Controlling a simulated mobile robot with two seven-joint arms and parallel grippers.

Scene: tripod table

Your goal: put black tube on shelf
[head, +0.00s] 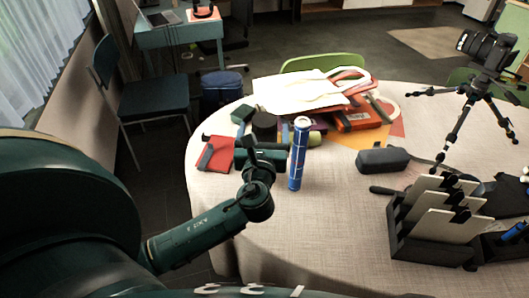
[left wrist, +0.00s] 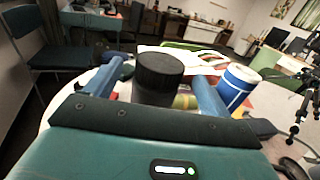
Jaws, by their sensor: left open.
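The black tube (head: 264,124) stands upright on the round table (head: 300,225), near its left side. In the left wrist view the black tube (left wrist: 157,76) shows as a dark cylinder with a ribbed cap. My left gripper (head: 262,142) is open, with its blue fingers (left wrist: 160,85) on either side of the tube. A gap shows at each side of it; I cannot tell whether either finger touches. The tube's lower part is hidden by the gripper body. No shelf can be clearly made out. My right gripper is not in view.
A blue can-like cylinder (head: 298,155) stands just right of the gripper, also in the wrist view (left wrist: 238,86). A red book (head: 216,153) lies left. A dark rack (head: 432,245), black case (head: 383,160) and camera tripod (head: 470,105) stand right. The front tablecloth is clear.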

